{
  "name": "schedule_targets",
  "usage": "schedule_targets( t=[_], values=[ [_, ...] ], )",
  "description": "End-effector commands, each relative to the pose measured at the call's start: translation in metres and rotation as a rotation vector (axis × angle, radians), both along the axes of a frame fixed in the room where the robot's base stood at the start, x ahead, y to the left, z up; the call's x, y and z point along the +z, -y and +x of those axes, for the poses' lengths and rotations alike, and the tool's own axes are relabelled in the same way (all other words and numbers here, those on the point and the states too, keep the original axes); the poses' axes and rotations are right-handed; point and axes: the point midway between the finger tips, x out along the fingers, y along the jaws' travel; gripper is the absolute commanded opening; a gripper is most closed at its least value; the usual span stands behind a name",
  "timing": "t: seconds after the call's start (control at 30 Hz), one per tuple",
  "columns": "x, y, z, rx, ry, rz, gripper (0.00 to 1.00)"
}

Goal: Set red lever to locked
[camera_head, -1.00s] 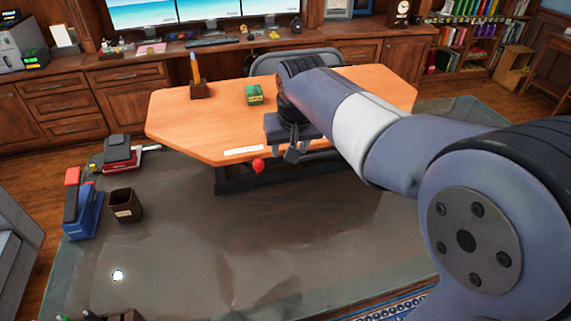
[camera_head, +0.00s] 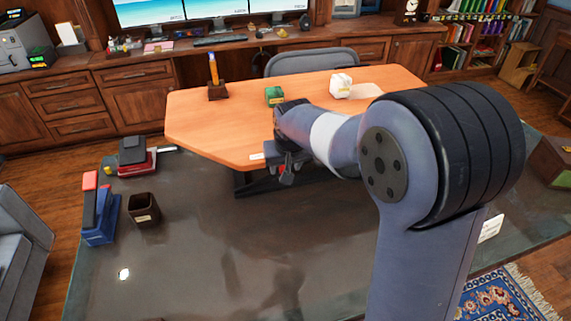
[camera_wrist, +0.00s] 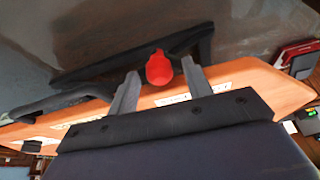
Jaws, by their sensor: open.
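The red lever's round knob (camera_wrist: 159,68) shows in the wrist view, at the edge of the orange desk (camera_wrist: 255,78). My gripper (camera_wrist: 161,76) is open, with one finger on each side of the knob. I see a gap to each finger; whether the knob lies fully at fingertip depth I cannot tell. In the head view my gripper (camera_head: 287,168) is at the desk's front edge and hides most of the lever. White label strips (camera_wrist: 172,99) lie on the desk by the lever; their writing is unreadable, so the lever's setting is unclear.
On the desk (camera_head: 210,130) stand a pen holder (camera_head: 217,91), a green box (camera_head: 274,96) and a white object (camera_head: 341,85). A grey chair (camera_head: 312,62) is behind it. A dark bin (camera_head: 144,210) and blue binders (camera_head: 100,218) stand left.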

Motion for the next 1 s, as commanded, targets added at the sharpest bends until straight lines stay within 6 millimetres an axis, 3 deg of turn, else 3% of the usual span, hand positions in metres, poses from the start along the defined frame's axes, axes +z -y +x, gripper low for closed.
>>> schedule_targets(
  t=[0.6, 1.0],
  values=[
    [0.0005, -0.0001, -0.0001, 0.000, 0.000, 0.000, 0.01],
    [0.0002, -0.0010, -0.0012, -0.015, 0.001, 0.000, 0.00]
  ],
)
